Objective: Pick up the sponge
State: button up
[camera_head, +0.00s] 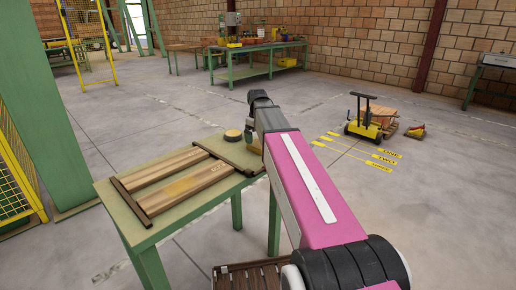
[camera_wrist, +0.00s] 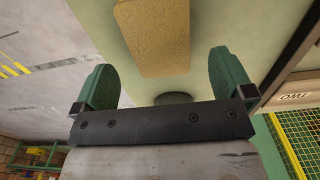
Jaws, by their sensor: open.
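The sponge (camera_wrist: 155,35) is a yellow-brown block in the wrist view, on a pale green tabletop, its upper end cut off by the frame. My gripper (camera_wrist: 163,66) has its two green fingers spread wide. The sponge lies ahead of and between them in the picture, and I see no finger touching it. In the head view my gripper (camera_head: 250,135) is over the far right end of the green table (camera_head: 205,211). A small tan patch under it seems to be the sponge (camera_head: 253,147), mostly hidden by my arm.
A round disc (camera_head: 233,135) sits on the table just left of my gripper. A wooden slatted frame with dark end bars (camera_head: 178,181) covers much of the tabletop. A green post (camera_head: 38,100) stands left. Open floor lies behind the table, with a yellow-black cart (camera_head: 366,128) farther right.

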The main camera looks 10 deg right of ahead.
aim_at(257, 143)
jog(key=shift+s+f, duration=0.1)
jog(key=shift+f, duration=2.15)
jog(key=c, duration=1.1)
jog(key=shift+o, duration=0.2)
jog(key=shift+r, duration=0.8)
notch_tip(257, 143, up, 3)
jog(key=shift+f, duration=0.2)
jog(key=s+a+r, duration=0.6)
jog(key=a+r, duration=0.1)
jog(key=a, duration=0.3)
